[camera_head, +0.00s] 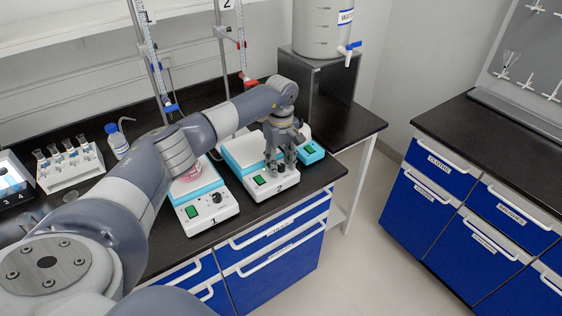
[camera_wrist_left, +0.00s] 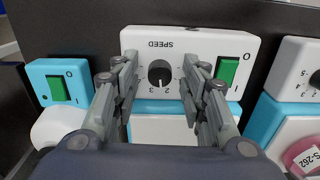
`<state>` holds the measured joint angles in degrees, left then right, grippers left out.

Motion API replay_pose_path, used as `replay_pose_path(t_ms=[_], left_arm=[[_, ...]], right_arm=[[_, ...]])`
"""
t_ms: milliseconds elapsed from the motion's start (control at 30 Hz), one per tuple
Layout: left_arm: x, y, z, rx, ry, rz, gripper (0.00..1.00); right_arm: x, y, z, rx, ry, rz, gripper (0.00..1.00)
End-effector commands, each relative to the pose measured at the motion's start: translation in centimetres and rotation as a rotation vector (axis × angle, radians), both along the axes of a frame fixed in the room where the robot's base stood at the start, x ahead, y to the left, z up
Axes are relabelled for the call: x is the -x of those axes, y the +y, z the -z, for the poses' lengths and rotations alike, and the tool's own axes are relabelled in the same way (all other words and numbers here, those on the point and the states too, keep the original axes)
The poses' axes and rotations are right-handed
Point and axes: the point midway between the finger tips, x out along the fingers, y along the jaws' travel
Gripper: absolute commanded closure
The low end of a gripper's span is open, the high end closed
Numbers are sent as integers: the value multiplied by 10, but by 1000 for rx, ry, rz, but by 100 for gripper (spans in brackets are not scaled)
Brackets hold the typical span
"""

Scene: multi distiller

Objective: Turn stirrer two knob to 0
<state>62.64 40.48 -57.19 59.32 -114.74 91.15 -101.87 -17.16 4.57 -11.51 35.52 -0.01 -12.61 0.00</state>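Stirrer two (camera_head: 247,152) is a white and light-blue unit with a "2" on its front, near the right end of the black bench. Its black round speed knob (camera_wrist_left: 159,73) shows in the left wrist view, on the white panel (camera_wrist_left: 206,44) under the upside-down word SPEED. Numbers ring the knob, with 2 and 3 readable below it. My left gripper (camera_head: 281,160) is over the front of stirrer two. In the left wrist view its fingers (camera_wrist_left: 156,85) stand apart on either side of the knob, with visible gaps. My right gripper is not in view.
Stirrer one (camera_head: 207,207) stands left of stirrer two. A small blue unit with a green switch (camera_head: 311,149) is close on its right. Clamp stands, a white tank (camera_head: 322,27) on a dark box, and a tube rack (camera_head: 70,166) are behind or left.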

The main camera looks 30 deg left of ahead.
Motion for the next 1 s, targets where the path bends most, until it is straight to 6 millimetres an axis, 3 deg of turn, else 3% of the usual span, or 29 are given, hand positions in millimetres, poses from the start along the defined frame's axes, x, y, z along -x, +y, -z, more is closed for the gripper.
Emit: replay_pose_path(t_ms=[33,133,167,567,1000], left_arm=[[0,0,0,0,0,0,76],[0,0,0,0,0,0,99],[0,0,0,0,0,0,100],[0,0,0,0,-1,-46,100],[-1,1,0,0,-2,-375,100]], right_arm=[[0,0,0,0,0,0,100],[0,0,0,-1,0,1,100],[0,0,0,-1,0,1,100],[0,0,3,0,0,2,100],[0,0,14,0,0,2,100]])
